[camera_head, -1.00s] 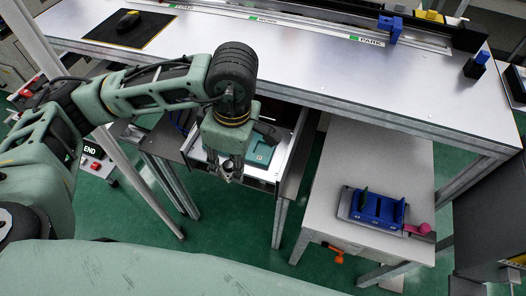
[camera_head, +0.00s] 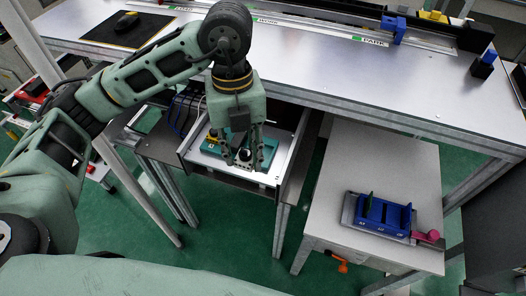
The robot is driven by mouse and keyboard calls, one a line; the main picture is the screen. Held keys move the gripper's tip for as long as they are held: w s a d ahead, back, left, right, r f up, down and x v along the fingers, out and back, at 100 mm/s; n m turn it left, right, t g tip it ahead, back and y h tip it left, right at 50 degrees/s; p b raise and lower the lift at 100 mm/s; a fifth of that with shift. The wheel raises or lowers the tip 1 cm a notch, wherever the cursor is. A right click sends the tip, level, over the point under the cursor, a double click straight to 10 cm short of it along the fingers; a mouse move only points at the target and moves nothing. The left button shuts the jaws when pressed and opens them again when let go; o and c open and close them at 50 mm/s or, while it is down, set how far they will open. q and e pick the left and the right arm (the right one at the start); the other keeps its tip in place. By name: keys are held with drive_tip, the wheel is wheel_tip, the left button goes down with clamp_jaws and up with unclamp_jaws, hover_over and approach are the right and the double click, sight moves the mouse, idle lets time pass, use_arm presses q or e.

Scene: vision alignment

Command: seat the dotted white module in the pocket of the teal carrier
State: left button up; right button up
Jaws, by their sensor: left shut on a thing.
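My left gripper (camera_head: 243,161) points down over the open drawer-like tray under the long table. It is shut on a small light piece with a dark round spot, the dotted white module (camera_head: 244,155), mostly hidden by the fingers. The teal carrier (camera_head: 269,150) lies on the tray's white floor, and its left part also shows beyond the gripper. The gripper hides the carrier's middle, so I cannot see the pocket or tell whether the module touches the carrier. My right gripper is not in view.
The tray (camera_head: 284,160) has raised walls close around the gripper. The long table's front edge (camera_head: 330,103) runs just behind it. A side table (camera_head: 340,170) at right carries a blue slotted holder (camera_head: 383,216) with a pink knob. The long table's middle is mostly clear.

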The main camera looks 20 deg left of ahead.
use_arm(q)
drive_tip(key=w+f, duration=0.2)
drive_tip(key=w, duration=0.1)
drive_tip(key=w+f+p, duration=0.1)
drive_tip(key=w+f, duration=0.1)
drive_tip(key=w, duration=0.2)
drive_tip(key=w+f, duration=0.2)
drive_tip(key=w, duration=0.1)
drive_tip(key=shift+w+d+f+p, duration=0.1)
drive_tip(key=shift+w+f+p, duration=0.05)
drive_tip(key=shift+w+p, duration=0.25)
drive_tip(key=shift+w+f, duration=0.2)
drive_tip(key=shift+w, duration=0.05)
drive_tip(key=shift+w+f, duration=0.1)
drive_tip(key=shift+f, duration=0.3)
wheel_tip(320, 180, down, 3)
drive_tip(key=shift+f+p, duration=0.15)
drive_tip(key=shift+p, duration=0.35)
drive_tip(key=shift+f, duration=0.1)
drive_tip(key=shift+f, duration=0.1)
drive_tip(key=o, duration=1.2)
drive_tip(key=shift+c, duration=0.2)
